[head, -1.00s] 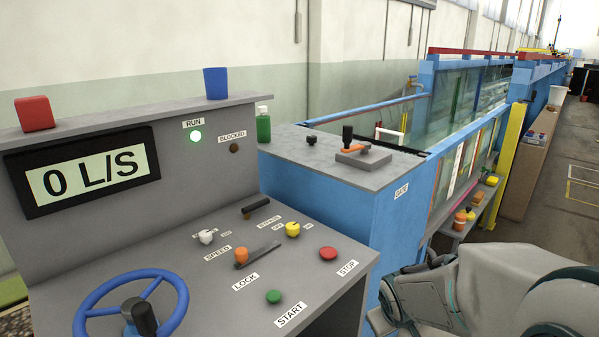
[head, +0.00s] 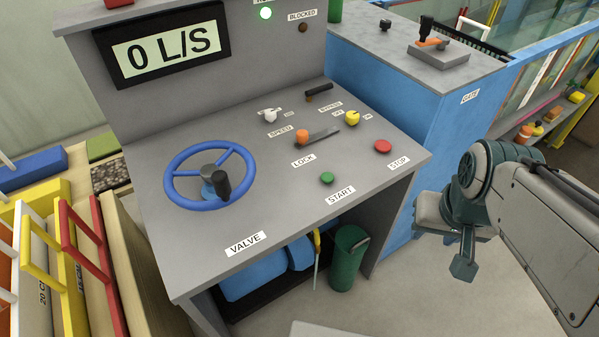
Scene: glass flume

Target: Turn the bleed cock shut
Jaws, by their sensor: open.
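No part in the head view carries a readable bleed cock label. A thin yellow lever-like part (head: 317,245) hangs beside blue rounded pipework (head: 255,278) under the console; I cannot tell whether it is the bleed cock. The console's shadow and front edge hide part of that space. My gripper (head: 446,240) is open and empty, to the right of the console and in front of the blue gate cabinet. It is apart from the yellow part and from the console.
The grey console (head: 285,220) bears a blue valve handwheel (head: 245,165), knobs and buttons. A green bin (head: 346,265) stands under its right side. The blue gate cabinet (head: 390,130) is behind. Coloured frames (head: 85,250) crowd the left. Floor in front right is clear.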

